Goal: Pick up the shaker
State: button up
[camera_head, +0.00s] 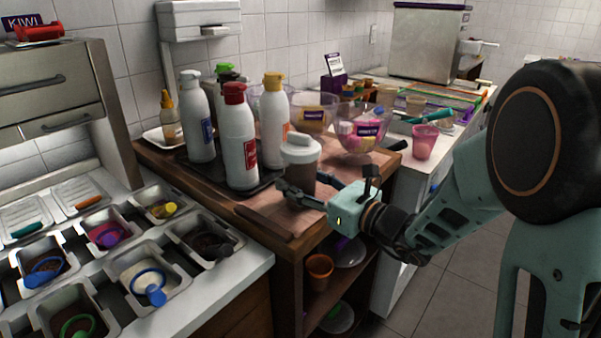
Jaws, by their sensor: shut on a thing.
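The shaker (303,166) has a white lid and a clear body with brown contents. It is upright near the front right corner of the wooden table. My gripper (303,189) reaches in from the right and is shut on the lower part of the shaker. The fingers hide part of its base. I cannot tell whether the shaker touches the table surface or is slightly above it.
White bottles with red (239,140), yellow (273,117) and white (196,119) caps stand on a dark tray behind and left of the shaker. Glass bowls (362,137) and a pink cup (425,142) are further back. Topping tubs (141,272) line the left counter.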

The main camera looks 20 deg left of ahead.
jog(key=shift+c, duration=1.3)
jog(key=shift+r, duration=0.1)
